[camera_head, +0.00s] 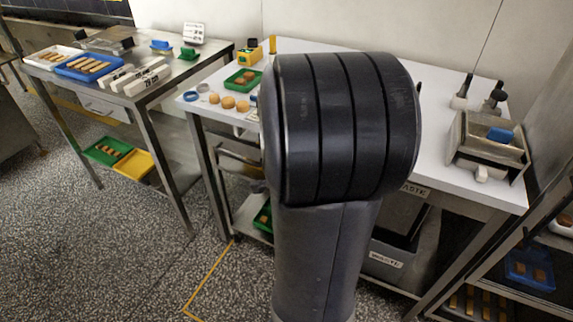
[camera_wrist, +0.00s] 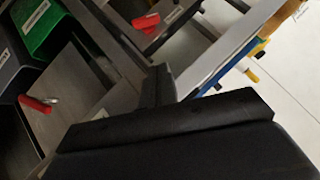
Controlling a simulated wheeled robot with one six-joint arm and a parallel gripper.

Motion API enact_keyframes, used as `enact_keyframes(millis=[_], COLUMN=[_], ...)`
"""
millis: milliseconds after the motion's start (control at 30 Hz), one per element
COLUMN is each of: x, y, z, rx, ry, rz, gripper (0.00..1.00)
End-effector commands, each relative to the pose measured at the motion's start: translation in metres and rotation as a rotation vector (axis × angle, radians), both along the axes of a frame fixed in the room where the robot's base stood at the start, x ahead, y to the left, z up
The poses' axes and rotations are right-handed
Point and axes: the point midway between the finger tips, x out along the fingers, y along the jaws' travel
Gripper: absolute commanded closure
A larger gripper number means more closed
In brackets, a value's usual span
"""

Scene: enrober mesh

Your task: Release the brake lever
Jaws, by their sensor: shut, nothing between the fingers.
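Two red handle-like parts show in the wrist view. One red part (camera_wrist: 146,22) is at the top, beside a metal rail. The other red part (camera_wrist: 36,104) is at the left, with a small metallic piece at its end, against a grey-brown panel. I cannot tell which, if either, is the brake lever. My gripper (camera_wrist: 159,84) is dark and shut with nothing in it. It fills the lower middle of the wrist view, apart from both red parts in the picture. In the head view my own arm hides the gripper and the middle of the white table.
The white table (camera_head: 437,152) carries a green tray (camera_head: 243,80) and a metal container (camera_head: 487,146). A steel table (camera_head: 122,99) stands at left and a shelf rack at right. A waste bin (camera_head: 385,262) is underneath. Speckled floor is open at front left.

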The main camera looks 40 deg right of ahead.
Motion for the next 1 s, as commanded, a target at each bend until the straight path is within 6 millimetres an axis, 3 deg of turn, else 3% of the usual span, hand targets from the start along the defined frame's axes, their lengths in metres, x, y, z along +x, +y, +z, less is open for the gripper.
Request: enact_keyframes(millis=[200, 433, 700, 1000], x=[0.025, 0.053, 0.069, 0.071], y=[-0.022, -0.047, -0.038, -0.038], z=[-0.034, -0.061, -0.086, -0.089], rx=[0.002, 0.002, 0.001, 0.001], ry=[0.002, 0.001, 0.001, 0.0], rz=[0.0, -0.001, 0.002, 0.001], gripper=[1.0, 1.0, 1.0, 1.0])
